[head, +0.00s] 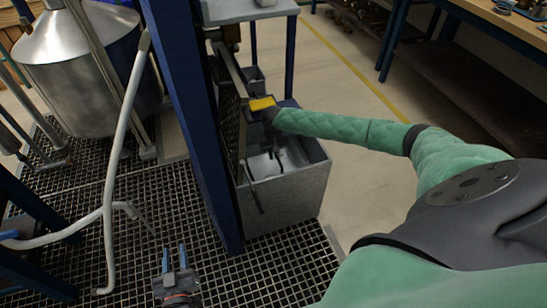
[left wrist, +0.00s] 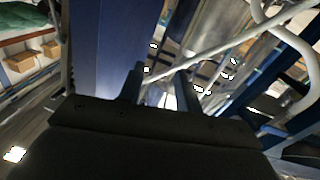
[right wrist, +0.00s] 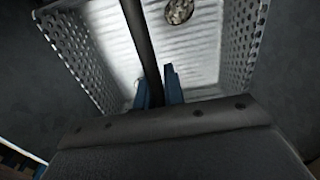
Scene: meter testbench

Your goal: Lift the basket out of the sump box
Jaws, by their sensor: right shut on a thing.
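The grey sump box (head: 285,205) stands on the floor at the middle of the head view, open at the top and right of a blue post. The right wrist view shows a pale basket (right wrist: 240,45) with perforated side walls and a ribbed bottom. A dark bar (right wrist: 140,35) crosses above the basket. My right gripper (right wrist: 158,98) is shut on this bar, over the basket. I cannot tell from the head view how far the basket sits in the box. My left gripper (head: 175,256) is open and empty over the floor grating, left of the box.
The blue post (head: 190,110) stands between my grippers. A table (head: 250,10) stands behind the box. Clear floor (head: 345,130) lies right of the box.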

